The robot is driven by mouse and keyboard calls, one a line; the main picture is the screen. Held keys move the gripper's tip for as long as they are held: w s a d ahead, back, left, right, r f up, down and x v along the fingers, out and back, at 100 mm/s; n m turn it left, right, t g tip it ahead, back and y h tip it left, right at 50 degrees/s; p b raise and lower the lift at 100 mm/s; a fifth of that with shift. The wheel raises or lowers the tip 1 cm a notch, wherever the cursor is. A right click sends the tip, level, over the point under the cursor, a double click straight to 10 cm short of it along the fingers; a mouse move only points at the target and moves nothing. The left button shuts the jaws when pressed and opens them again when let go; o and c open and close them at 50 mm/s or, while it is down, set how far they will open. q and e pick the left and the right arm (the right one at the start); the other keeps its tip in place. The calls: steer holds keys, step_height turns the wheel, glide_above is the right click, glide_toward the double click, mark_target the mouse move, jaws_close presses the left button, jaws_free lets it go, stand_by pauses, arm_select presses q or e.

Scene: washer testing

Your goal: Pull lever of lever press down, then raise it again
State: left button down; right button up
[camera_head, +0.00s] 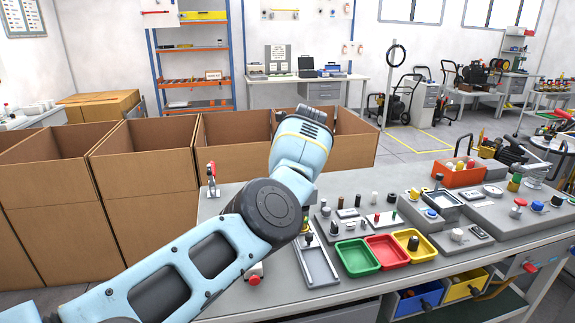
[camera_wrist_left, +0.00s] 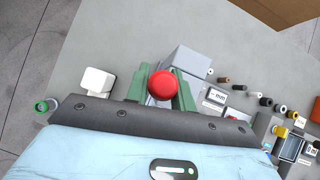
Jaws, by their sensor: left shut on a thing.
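A red ball knob (camera_wrist_left: 163,84), which looks like the end of the press lever, shows in the left wrist view. My left gripper (camera_wrist_left: 164,92) has its green fingers on both sides of the knob and is shut on it. A grey block (camera_wrist_left: 187,62), perhaps the body of the lever press, stands just beyond the fingers. In the head view my left arm reaches over the table and hides the gripper, the knob and most of the press. How far the lever is tilted cannot be told. My right gripper is in neither view.
On the grey table (camera_head: 235,225), a small red-handled device (camera_head: 211,178) stands at the left. Green (camera_head: 358,258), red (camera_head: 388,251) and yellow (camera_head: 415,245) trays lie near the front. Panels with knobs fill the right side. Cardboard boxes (camera_head: 145,160) stand behind.

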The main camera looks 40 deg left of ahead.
arm_select(q)
steer(key=shift+a+r, duration=0.1)
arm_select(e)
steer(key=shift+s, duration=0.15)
arm_select(q)
steer(key=c, duration=1.2)
jaws_free()
steer(key=shift+w, duration=0.1)
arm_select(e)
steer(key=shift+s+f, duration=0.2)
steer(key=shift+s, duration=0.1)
arm_select(q)
steer(key=p+v, duration=0.1)
steer(key=v, duration=0.6)
steer(key=shift+r, duration=0.25)
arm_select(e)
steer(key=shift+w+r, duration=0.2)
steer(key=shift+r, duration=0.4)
